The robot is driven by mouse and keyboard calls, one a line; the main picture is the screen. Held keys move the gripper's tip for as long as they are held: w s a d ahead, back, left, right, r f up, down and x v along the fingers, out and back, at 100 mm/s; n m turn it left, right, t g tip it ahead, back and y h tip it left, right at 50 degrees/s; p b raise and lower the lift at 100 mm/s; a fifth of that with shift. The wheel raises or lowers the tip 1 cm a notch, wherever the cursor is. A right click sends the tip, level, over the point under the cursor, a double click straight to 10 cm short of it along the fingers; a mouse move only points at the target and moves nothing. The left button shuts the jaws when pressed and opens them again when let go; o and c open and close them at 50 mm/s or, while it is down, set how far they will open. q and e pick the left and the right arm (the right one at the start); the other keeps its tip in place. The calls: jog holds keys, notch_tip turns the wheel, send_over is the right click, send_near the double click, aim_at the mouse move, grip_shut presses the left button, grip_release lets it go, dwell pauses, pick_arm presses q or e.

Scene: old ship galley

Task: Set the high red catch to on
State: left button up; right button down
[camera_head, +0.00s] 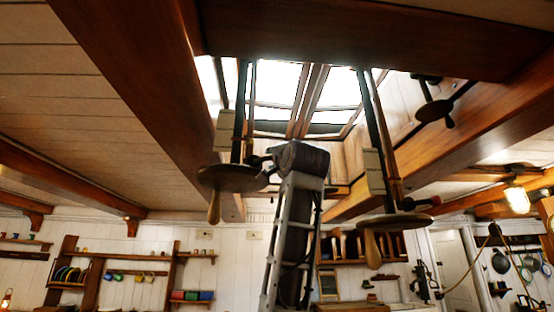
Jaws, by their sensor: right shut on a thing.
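My right arm rises from the bottom centre, and its dark gripper (274,161) reaches left to the hub of the left hanging wheel (225,180). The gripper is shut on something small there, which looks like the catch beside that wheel. The gripper and the wheel hide most of it, so its red colour and its setting do not show. My left gripper is not in view.
The wheels hang on rods under a bright skylight (290,90), each with a wooden handle pointing down. Pale plates (374,172) sit by the rods. Heavy wooden beams (130,60) run close overhead. Shelves (190,270) and a lit lamp (517,198) are farther back.

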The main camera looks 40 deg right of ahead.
jog(key=c, duration=1.1)
grip_release()
jog(key=shift+o, duration=0.2)
jog(key=v, duration=1.2)
